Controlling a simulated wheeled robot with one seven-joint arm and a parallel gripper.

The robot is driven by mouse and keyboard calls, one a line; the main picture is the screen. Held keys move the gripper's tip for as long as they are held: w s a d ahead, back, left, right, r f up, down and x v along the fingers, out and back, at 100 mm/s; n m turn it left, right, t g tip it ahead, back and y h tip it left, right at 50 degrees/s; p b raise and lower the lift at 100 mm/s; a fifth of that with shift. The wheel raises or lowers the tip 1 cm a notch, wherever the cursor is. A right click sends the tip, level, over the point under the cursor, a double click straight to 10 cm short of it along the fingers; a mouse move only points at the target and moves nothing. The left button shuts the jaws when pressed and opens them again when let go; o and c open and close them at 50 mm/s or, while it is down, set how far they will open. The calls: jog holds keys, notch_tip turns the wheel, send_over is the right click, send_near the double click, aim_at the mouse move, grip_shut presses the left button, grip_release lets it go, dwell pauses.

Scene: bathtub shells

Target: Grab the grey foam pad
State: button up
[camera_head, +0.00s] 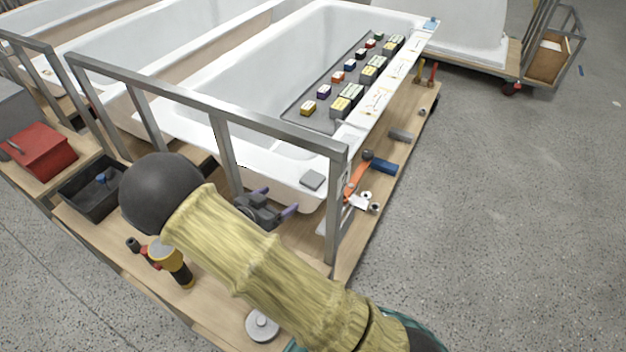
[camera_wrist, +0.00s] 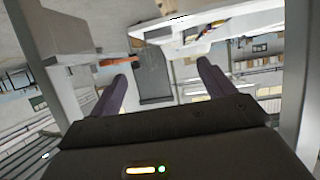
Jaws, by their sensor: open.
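A small flat grey pad (camera_head: 312,180), which looks like the foam pad, lies on the near rim corner of the white bathtub (camera_head: 190,122). My gripper (camera_head: 274,199) is just left of it in the picture, below the grey metal rail. Its two purple fingers are apart with nothing held between them. In the wrist view my gripper (camera_wrist: 162,70) is also open. A dark grey flat shape shows beyond the fingers there; I cannot tell whether it is the pad.
A metal rail (camera_head: 215,107) with posts stands close around my gripper. A grey block (camera_head: 400,135), a blue block (camera_head: 384,166) and an orange-handled tool (camera_head: 356,177) lie on the wooden deck at right. A black bin (camera_head: 88,190) and red box (camera_head: 40,150) stand left.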

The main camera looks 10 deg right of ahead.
jog(key=p, duration=0.1)
send_near(309, 182)
jog(key=x, duration=0.4)
jog(key=shift+w+r, duration=0.1)
jog(key=shift+r, duration=0.05)
jog(key=shift+d, duration=0.1)
jog(key=shift+p+x, duration=0.6)
jog(key=shift+x, duration=1.9)
jog(key=shift+c, duration=0.2)
jog(key=c, duration=1)
